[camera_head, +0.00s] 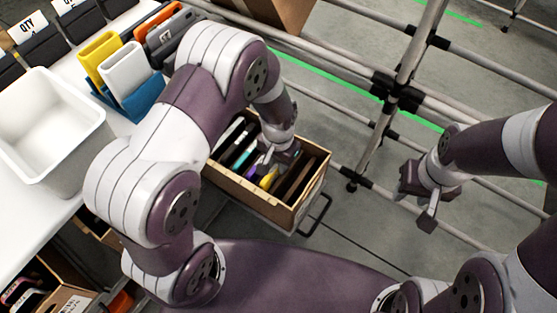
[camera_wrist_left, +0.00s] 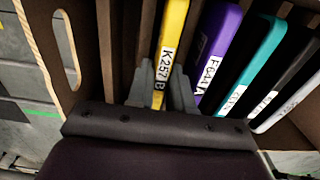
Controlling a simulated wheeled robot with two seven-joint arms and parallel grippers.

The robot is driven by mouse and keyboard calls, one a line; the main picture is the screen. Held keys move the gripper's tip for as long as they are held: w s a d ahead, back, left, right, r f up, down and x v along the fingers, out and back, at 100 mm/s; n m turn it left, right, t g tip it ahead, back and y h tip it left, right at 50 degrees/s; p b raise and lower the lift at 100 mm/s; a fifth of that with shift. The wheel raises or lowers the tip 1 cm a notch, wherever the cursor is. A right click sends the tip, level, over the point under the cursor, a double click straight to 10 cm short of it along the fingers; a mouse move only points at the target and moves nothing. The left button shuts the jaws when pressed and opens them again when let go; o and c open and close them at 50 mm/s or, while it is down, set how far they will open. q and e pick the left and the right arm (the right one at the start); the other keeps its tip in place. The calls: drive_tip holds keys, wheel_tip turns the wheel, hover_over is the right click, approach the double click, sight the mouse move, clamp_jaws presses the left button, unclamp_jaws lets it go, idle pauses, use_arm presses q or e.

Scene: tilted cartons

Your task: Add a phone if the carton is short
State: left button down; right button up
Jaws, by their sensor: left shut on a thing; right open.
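The open brown carton (camera_head: 250,204) holds a row of upright phones between dividers; its end wall with a hand hole shows in the left wrist view (camera_wrist_left: 39,42). My left gripper (camera_head: 281,158) reaches down into the carton, its fingers (camera_wrist_left: 172,92) shut on a yellow phone (camera_wrist_left: 173,38) labelled K257B. Beside it stand a purple phone (camera_wrist_left: 217,45), a teal phone (camera_wrist_left: 252,65), a dark phone (camera_wrist_left: 284,78) and a white one (camera_wrist_left: 290,106). The slots left of the yellow phone show no phone in the wrist view. My right gripper (camera_head: 428,205) is open and empty, right of the carton.
A white bin (camera_head: 52,125) stands on the white table at left. Behind it a blue holder (camera_head: 140,98) carries yellow and white items, near black holders with QTY cards (camera_head: 28,28). Metal rails (camera_head: 400,75) run behind the carton. Another box (camera_head: 60,295) sits lower left.

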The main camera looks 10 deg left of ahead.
idle(0.3)
use_arm(q)
drive_tip(key=c, duration=0.9)
unclamp_jaws()
drive_tip(key=shift+c, duration=0.2)
wheel_tip(320, 180, up, 13)
drive_tip(key=p, duration=0.5)
drive_tip(key=shift+f, duration=0.2)
drive_tip(key=shift+r, duration=0.1)
wheel_tip(320, 180, up, 7)
drive_tip(key=p, duration=0.7)
